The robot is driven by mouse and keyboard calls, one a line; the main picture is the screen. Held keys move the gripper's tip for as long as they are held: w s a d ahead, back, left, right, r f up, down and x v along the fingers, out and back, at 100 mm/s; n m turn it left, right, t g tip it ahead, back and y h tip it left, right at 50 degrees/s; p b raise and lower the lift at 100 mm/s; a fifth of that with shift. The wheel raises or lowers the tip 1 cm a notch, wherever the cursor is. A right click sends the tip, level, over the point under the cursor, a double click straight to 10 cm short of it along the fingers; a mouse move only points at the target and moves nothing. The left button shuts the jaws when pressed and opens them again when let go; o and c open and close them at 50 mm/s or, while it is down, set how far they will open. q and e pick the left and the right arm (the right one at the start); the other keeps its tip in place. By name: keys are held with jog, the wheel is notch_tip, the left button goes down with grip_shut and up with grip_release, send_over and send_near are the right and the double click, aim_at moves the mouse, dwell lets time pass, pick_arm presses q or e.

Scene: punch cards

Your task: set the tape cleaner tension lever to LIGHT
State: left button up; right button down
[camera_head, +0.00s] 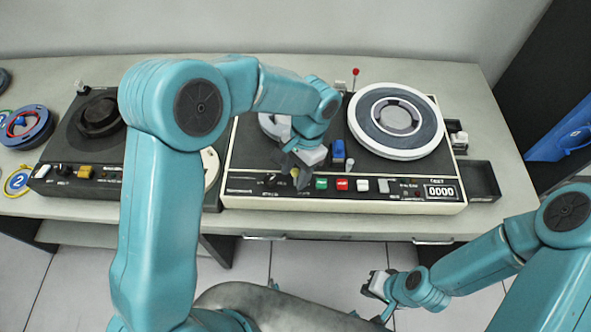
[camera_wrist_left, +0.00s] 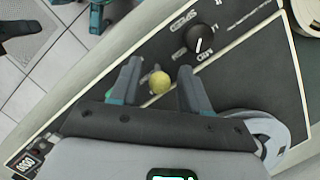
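The tape cleaner (camera_head: 345,200) is the cream-edged machine with a dark top and a large white reel at its right. A yellow ball knob (camera_wrist_left: 160,83) stands on its front part and shows in the head view (camera_head: 295,173). My left gripper (camera_wrist_left: 158,76) is open, with one finger on each side of the knob; gaps show between knob and fingers. In the head view, the left gripper (camera_head: 298,180) partly covers the knob, and the lever's stem and scale cannot be read. My right gripper (camera_head: 376,290) hangs empty over the floor and looks open.
Green, red and white buttons (camera_head: 342,184) and a 0000 counter (camera_head: 440,192) lie right of the gripper. A black dial (camera_wrist_left: 200,38) is near the knob. A red-tipped rod (camera_head: 355,72) rises at the back. A second deck (camera_head: 75,170) stands left.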

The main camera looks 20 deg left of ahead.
pick_arm(q)
jog(key=shift+r, duration=0.1)
jog(key=v, duration=1.6)
jog(key=shift+w, duration=0.15)
